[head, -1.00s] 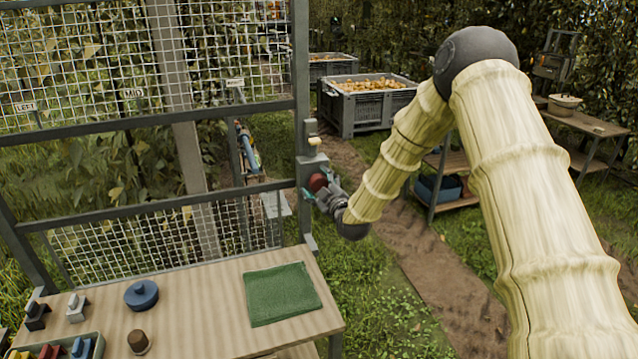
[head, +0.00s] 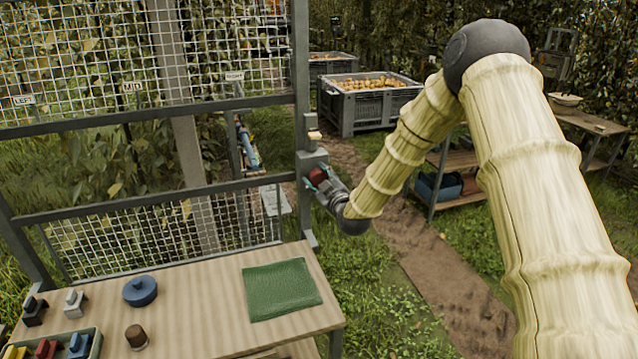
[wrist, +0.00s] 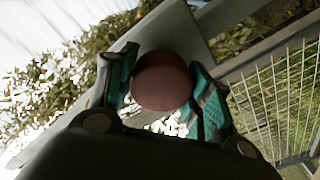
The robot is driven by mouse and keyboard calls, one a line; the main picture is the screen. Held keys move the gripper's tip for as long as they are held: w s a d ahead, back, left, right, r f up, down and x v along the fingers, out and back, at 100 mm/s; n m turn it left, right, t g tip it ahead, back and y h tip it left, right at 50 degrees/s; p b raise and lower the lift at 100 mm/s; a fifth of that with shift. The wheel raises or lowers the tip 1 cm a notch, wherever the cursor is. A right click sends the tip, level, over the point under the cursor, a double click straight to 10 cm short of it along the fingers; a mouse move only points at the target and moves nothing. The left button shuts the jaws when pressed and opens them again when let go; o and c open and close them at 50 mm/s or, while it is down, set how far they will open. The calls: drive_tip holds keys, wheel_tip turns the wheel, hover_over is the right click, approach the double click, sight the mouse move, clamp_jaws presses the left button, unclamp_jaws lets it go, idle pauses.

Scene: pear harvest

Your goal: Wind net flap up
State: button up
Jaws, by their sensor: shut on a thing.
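A red round knob (head: 319,176) sits on the grey post at the right end of the net frame. My gripper (head: 318,183) is shut on the knob, seen at the right of the frame in the head view. In the wrist view the knob (wrist: 162,81) sits between the two teal-padded fingers of my gripper (wrist: 160,88). The net flap has a wire mesh upper panel (head: 60,60) and a lower mesh panel (head: 130,240). An open gap lies between two grey bars, with leaves behind it. The winder's inner parts are hidden.
A wooden table (head: 200,310) stands in front of the frame with a green mat (head: 280,290), a blue round lid (head: 140,291) and a brown knob-like piece (head: 137,336). Grey crates, one of pears (head: 365,105), stand behind. A shelf (head: 450,185) stands beyond my arm.

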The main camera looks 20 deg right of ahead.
drive_tip(key=m+b, duration=0.4)
drive_tip(key=shift+d+f+m+b, duration=0.1)
drive_tip(key=shift+f+m+b, duration=0.2)
drive_tip(key=shift+f+b, duration=0.05)
drive_tip(key=m+b, duration=0.4)
drive_tip(key=shift+m+t+h, duration=0.3)
drive_tip(key=shift+m+t, duration=0.1)
drive_tip(key=m+b, duration=0.4)
drive_tip(key=m, duration=0.1)
drive_tip(key=shift+h, duration=0.3)
drive_tip(key=shift+d+r+m+b, duration=0.1)
drive_tip(key=shift+r+m+b, duration=0.15)
drive_tip(key=shift+m+b, duration=1.05)
drive_tip(key=shift+m, duration=0.4)
drive_tip(key=shift+w+r+m+h, duration=0.1)
drive_tip(key=shift+r+m+h, duration=0.1)
drive_tip(key=shift+m+h, duration=0.15)
drive_tip(key=o, duration=1)
drive_tip(key=shift+d, duration=0.15)
drive_tip(key=shift+o, duration=0.2)
drive_tip(key=shift+a+f, duration=0.1)
drive_tip(key=shift+a, duration=0.15)
drive_tip(key=s+f, duration=0.1)
drive_tip(key=s, duration=1.1)
drive_tip(key=shift+d, duration=0.2)
